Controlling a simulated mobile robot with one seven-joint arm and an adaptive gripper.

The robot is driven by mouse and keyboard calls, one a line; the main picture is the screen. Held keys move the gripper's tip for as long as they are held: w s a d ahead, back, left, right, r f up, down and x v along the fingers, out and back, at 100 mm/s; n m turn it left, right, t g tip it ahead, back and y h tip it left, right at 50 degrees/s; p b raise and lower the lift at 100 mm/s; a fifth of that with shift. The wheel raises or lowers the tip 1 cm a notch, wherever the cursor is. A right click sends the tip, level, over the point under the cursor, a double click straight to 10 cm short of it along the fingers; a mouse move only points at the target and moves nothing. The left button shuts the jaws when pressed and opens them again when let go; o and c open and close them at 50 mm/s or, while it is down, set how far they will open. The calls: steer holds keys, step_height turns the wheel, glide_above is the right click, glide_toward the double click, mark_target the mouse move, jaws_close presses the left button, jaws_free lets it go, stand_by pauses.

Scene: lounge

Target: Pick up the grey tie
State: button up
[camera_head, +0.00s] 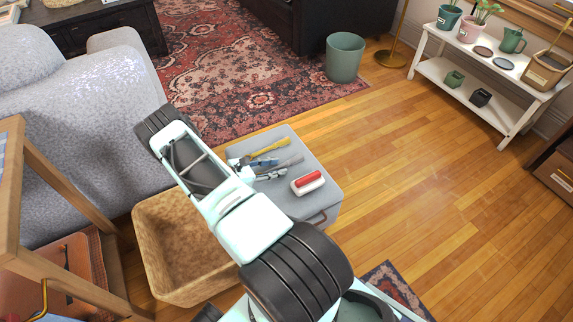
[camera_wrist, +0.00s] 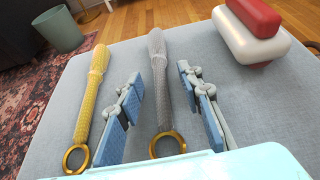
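The grey tie (camera_wrist: 161,82), a braided strip with a gold ring (camera_wrist: 167,145) at its near end, lies on a grey padded ottoman (camera_wrist: 270,105). Its far part shows in the head view (camera_head: 289,162). My gripper (camera_wrist: 160,78) is open in the wrist view, with one blue-padded finger on each side of the tie. The ring lies between the lower parts of the fingers. I see a gap between the tie and each finger; I cannot tell how high the fingertips are above the ottoman. In the head view my gripper (camera_head: 262,168) is over the ottoman's top.
A yellow tie (camera_wrist: 88,95) with a gold ring lies left of the grey one. A red block on a white block (camera_head: 308,182) sits to the right on the ottoman. A wicker basket (camera_head: 150,235) stands beside the ottoman. Wooden floor to the right is clear.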

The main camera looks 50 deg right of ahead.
jaws_close()
steer(key=shift+r, duration=0.15)
